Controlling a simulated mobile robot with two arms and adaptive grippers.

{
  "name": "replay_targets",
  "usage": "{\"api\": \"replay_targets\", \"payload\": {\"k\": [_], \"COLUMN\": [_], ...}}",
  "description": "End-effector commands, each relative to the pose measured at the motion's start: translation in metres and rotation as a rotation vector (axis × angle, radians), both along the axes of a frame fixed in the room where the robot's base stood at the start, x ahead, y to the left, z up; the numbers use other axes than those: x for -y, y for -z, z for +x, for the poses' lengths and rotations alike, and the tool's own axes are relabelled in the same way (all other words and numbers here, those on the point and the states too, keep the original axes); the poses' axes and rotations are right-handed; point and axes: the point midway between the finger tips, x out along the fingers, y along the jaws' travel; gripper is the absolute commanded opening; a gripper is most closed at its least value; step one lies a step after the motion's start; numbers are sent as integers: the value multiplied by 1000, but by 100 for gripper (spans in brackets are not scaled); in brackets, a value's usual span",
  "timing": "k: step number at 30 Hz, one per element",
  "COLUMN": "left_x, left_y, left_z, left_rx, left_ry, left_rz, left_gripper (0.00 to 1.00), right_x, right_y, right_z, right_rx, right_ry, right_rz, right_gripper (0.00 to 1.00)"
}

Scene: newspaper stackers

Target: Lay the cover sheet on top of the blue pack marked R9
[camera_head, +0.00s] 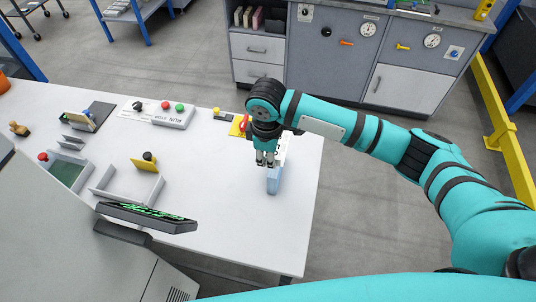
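My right gripper (265,161) points down near the right edge of the white table. Its two fingertips show small and dark, and I cannot tell whether they are open or shut on something. A light blue block (273,181), possibly the blue pack, sits just below and right of the fingertips. A thin white piece (283,150) shows behind the gripper, partly hidden by it; I cannot tell if it is the cover sheet. No R9 mark is readable. My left gripper is not in view.
The white table (225,215) is clear in the middle. A button box (174,115), grey trays (128,186) and a stamp (19,128) stand on its left. A dark screen with green text (147,214) juts over the near edge. A yellow rail (503,120) stands at right.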

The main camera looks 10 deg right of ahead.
Motion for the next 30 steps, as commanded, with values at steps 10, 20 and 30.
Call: {"api": "replay_targets", "payload": {"k": [10,20,30], "left_x": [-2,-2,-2], "left_y": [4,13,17], "left_z": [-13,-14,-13], "left_rx": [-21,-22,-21], "left_ry": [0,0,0], "left_rz": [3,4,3], "left_gripper": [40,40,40], "right_x": [0,0,0], "right_y": [9,42,60], "right_z": [-2,-3,-2], "right_rx": [86,85,86], "right_ry": [2,2,2], "right_rz": [-37,-35,-35], "right_gripper": [0,0,0]}}
